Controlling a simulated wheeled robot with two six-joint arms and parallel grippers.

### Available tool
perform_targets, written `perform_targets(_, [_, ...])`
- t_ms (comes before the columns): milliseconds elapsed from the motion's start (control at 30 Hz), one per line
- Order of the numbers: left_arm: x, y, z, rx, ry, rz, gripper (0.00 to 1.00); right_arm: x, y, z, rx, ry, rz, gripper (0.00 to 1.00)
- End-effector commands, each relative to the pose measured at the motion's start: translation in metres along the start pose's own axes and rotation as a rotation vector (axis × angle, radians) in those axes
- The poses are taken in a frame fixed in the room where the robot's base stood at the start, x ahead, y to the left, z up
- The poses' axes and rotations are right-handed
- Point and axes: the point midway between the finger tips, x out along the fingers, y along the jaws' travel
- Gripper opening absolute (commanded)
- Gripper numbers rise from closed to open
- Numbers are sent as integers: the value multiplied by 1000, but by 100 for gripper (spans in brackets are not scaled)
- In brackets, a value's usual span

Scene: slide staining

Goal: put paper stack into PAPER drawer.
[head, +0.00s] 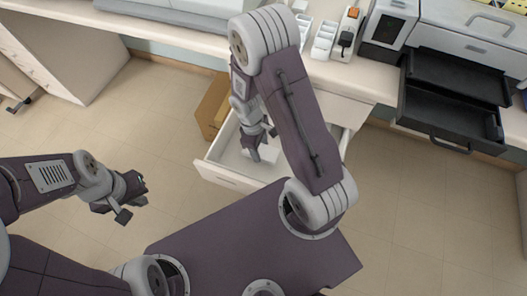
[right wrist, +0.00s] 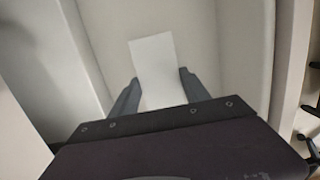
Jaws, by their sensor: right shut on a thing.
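The open white drawer (head: 222,178) is pulled out below the counter; its label cannot be read. My right gripper (head: 257,150) reaches down into it. In the right wrist view my right gripper (right wrist: 158,95) is shut on the white paper stack (right wrist: 154,62), one finger at each side. The stack is inside the drawer's walls; whether it touches the floor of the drawer (right wrist: 205,50) cannot be told. In the head view the stack (head: 268,153) is partly hidden by the gripper. My left gripper (head: 130,208) is empty and open over the floor, left of the drawer.
A grey printer (head: 465,45) with a black tray (head: 445,115) pulled out stands at the right. White racks (head: 325,40) and a small device (head: 347,35) are on the counter. A brown box (head: 212,105) stands beside the drawer.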

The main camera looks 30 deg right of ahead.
Motion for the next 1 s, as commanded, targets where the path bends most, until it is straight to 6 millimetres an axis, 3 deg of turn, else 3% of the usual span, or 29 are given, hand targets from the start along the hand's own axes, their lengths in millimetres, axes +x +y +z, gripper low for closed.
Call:
perform_targets(100, [2, 0, 0, 0, 0, 0, 0, 5, 0, -1, 0, 0, 0, 9])
perform_targets(300, [18, 0, 2, 0, 0, 0, 0, 38, 0, -5, -1, -1, -1, 9])
perform_targets(667, [18, 0, 2, 0, 0, 0, 0, 41, 0, -6, -1, 0, 0, 9])
perform_targets(700, [17, 0, 2, 0, 0, 0, 0, 39, 0, -6, -1, 0, 0, 65])
perform_targets(733, [17, 0, 2, 0, 0, 0, 0, 39, 0, -6, -1, 0, 0, 73])
perform_targets(1000, [17, 0, 2, 0, 0, 0, 0, 39, 0, -6, -1, 0, 0, 76])
